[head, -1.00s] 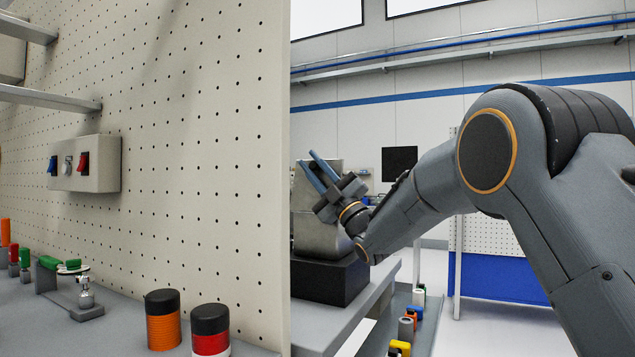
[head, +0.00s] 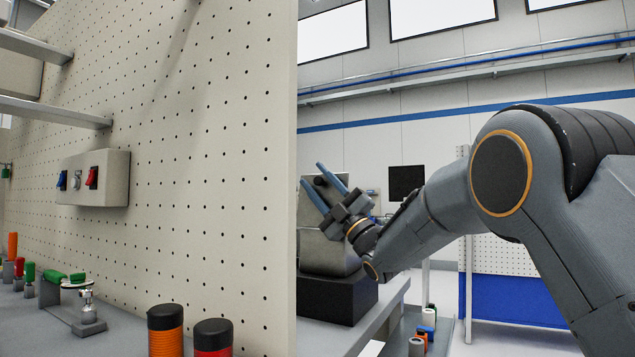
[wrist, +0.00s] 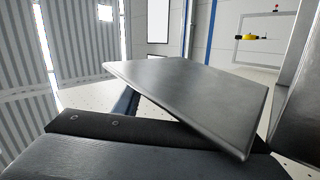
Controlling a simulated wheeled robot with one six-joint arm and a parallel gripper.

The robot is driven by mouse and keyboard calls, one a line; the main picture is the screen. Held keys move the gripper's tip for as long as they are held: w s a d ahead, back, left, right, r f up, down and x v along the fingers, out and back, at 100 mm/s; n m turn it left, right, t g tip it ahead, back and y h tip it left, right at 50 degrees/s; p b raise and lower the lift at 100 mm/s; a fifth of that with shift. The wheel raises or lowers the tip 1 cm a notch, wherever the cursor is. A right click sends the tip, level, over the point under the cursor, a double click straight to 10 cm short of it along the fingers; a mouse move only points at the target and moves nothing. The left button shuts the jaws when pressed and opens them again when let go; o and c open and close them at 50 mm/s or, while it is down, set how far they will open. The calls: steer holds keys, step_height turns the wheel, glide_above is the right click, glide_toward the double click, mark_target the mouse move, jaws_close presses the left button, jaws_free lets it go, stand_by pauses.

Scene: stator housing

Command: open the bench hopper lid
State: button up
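The bench hopper (head: 325,250) is a grey body on a black base (head: 340,298), partly hidden by the pegboard panel and by my gripper. My gripper (head: 312,174) is in front of its upper part, with two blue fingers pointing up and left. The fingers are apart, and I see nothing held between them. In the wrist view a flat grey metal plate (wrist: 195,95), which looks like the hopper lid, lies tilted across the middle. A blue finger (wrist: 126,103) shows beside its left edge; I cannot tell whether they touch.
The pegboard panel (head: 215,130) stands left of the hopper and carries a switch box (head: 95,178). Orange (head: 165,330) and red (head: 213,338) black-capped cylinders stand before it. A lower shelf with small coloured parts (head: 425,335) is at the right. Floor further right looks clear.

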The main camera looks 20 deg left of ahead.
steer(key=v, duration=0.7)
steer(key=shift+d+f, duration=0.25)
steer(key=shift+d, duration=0.05)
steer(key=shift+s+d, duration=0.1)
stand_by(0.3)
